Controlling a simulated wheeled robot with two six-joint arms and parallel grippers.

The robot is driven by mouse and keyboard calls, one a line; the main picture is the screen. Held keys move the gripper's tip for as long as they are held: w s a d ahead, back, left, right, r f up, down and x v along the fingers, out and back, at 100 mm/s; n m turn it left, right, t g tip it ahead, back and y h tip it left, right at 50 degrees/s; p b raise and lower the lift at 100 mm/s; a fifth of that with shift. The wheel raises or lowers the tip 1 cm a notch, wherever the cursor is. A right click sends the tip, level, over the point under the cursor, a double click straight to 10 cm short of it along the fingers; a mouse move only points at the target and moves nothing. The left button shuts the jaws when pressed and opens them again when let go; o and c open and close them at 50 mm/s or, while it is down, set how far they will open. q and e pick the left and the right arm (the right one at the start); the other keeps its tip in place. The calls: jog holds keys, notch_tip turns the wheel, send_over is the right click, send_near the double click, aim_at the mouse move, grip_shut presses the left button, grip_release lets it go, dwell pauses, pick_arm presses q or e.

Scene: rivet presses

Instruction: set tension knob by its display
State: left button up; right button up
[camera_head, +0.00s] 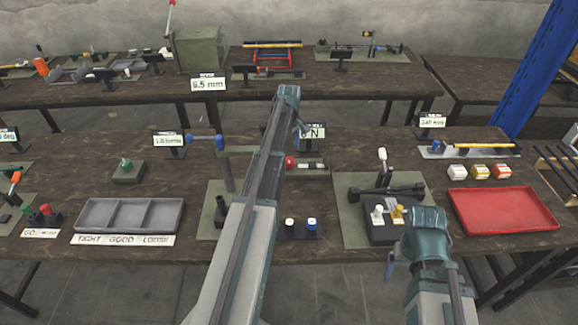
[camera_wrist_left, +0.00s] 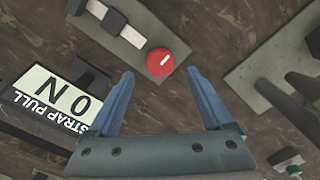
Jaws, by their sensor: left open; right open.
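In the left wrist view the knob (camera_wrist_left: 160,62) is round with a white pointer line, and lies between and just beyond my open left fingertips (camera_wrist_left: 160,76); I see no contact. The strap pull display (camera_wrist_left: 58,92) reads 0 N there; in the head view my left arm partly covers the display (camera_head: 312,132). My left gripper (camera_head: 299,128) is mostly hidden by its wrist in the head view. My right gripper (camera_head: 391,264) is open and empty near the front edge.
A grey three-part tray (camera_head: 128,201) stands at the left and a red tray (camera_head: 505,190) at the right. A green mat (camera_head: 358,234) with a press lies between my arms.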

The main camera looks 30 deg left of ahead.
aim_at(289, 160)
pick_arm(q)
notch_tip(289, 160, down, 5)
jog(key=b, duration=0.3)
jog(key=shift+b, duration=0.4)
grip_shut()
